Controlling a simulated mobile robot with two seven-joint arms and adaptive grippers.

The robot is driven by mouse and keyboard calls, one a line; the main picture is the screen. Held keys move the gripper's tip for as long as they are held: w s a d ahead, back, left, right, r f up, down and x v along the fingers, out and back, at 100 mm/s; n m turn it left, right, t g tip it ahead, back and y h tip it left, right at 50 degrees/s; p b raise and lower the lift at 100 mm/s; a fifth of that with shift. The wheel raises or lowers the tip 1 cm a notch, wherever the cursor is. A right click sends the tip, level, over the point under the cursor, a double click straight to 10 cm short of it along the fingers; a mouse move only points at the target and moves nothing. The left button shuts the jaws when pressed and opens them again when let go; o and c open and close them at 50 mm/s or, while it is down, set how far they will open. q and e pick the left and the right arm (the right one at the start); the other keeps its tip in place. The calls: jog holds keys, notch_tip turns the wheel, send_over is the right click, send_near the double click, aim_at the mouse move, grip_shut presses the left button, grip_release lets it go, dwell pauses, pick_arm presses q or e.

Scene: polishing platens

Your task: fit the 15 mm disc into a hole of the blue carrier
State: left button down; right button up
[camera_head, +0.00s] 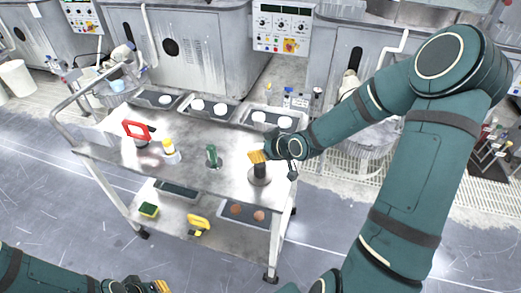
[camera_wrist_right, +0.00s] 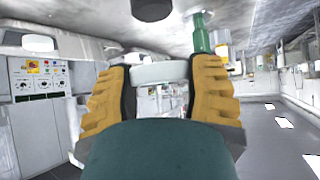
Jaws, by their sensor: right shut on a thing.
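My right gripper (camera_head: 257,156) is over the right end of the steel cart. In the right wrist view its orange-padded fingers (camera_wrist_right: 158,88) are shut on a pale grey-white, flat round piece (camera_wrist_right: 160,72). I cannot tell its size, and the fingers hide it in the head view. A dark upright cylinder on a round grey base (camera_head: 259,178) stands on the cart just below the gripper. My left gripper (camera_head: 155,287) is at the bottom edge, partly cut off; its opening cannot be made out. I cannot clearly make out the blue carrier.
A yellow tool (camera_head: 199,224) lies on the lower shelf. Grey machines stand behind.

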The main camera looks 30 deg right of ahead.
aim_at(262, 165)
notch_tip(262, 165, down, 2)
jog(key=shift+f+b, duration=0.2)
jog(key=shift+b, duration=0.7)
jog(key=shift+f+b, duration=0.95)
jog(key=shift+f, duration=0.2)
jog(key=shift+f, duration=0.15)
jog(key=o, duration=1.1)
jog(key=shift+s, duration=0.1)
jog(key=shift+v, duration=5.95)
